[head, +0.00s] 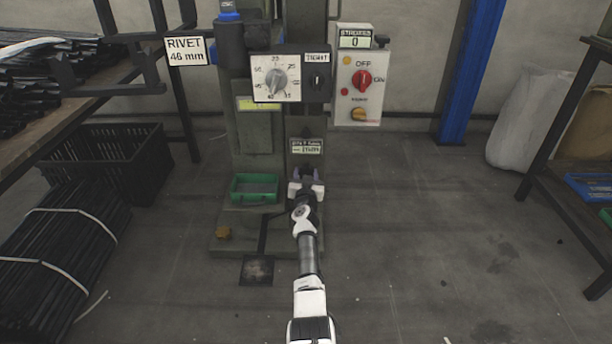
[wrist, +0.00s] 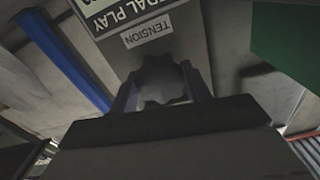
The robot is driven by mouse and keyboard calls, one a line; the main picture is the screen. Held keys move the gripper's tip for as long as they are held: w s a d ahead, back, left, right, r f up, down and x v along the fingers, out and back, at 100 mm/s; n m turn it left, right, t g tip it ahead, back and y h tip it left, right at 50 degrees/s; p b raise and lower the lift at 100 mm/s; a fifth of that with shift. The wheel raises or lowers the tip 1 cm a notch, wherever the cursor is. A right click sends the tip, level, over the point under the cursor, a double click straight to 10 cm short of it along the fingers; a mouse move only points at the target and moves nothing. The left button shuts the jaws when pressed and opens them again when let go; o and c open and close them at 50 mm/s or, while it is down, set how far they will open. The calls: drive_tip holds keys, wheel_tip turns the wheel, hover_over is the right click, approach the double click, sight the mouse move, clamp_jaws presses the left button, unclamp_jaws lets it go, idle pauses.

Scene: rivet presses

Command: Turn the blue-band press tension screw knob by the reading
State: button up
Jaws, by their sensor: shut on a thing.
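The tension screw knob (wrist: 163,82) is dark and lobed, below a plate (wrist: 150,30) with an upside-down "TENSION" label in the wrist view. My gripper (wrist: 160,95) is shut on this knob, with one finger on each side. In the head view my gripper (head: 306,184) reaches the low front of the press column (head: 308,125) and hides most of the knob. A small label plate (head: 306,147) sits just above it; its text is too small to read surely. A blue part (head: 229,10) shows at the top of the press.
A sign (head: 187,50) reads "RIVET 46 mm". A dial (head: 277,79) with a grey knob sits on the press. A control box (head: 362,100) has a red switch and a "STROKES 0" counter (head: 355,41). A green tray (head: 255,187) stands left of my gripper.

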drive_tip(key=shift+r+m, duration=0.1)
drive_tip(key=shift+m, duration=0.7)
drive_tip(key=o, duration=1)
drive_tip(key=shift+c, duration=0.2)
